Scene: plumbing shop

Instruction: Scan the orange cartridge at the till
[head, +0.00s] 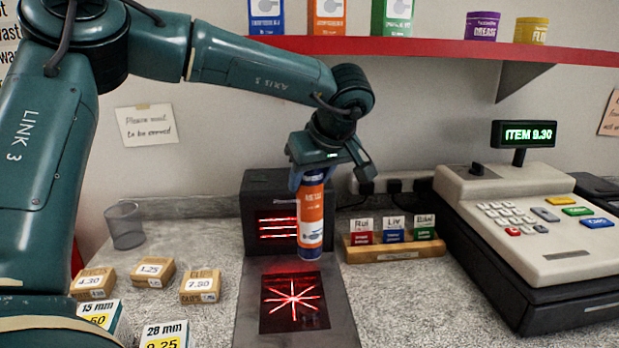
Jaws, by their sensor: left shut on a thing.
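My left gripper (327,168) is shut on the orange cartridge (311,222) and points down. The cartridge hangs upright, with an orange label and a blue lower end. It is above the scanner's flat plate (254,318) and in front of its upright black housing (258,188). Red scan lines glow in the housing window (277,228) and a red star of light shows in the plate window (291,300). The till (520,225) stands to the right. Its green display (524,134) reads "ITEM 9.30". My right gripper is not in view.
A wooden holder (393,250) with several name cards stands right of the scanner. A red shelf (420,50) with boxes and tubs runs above.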

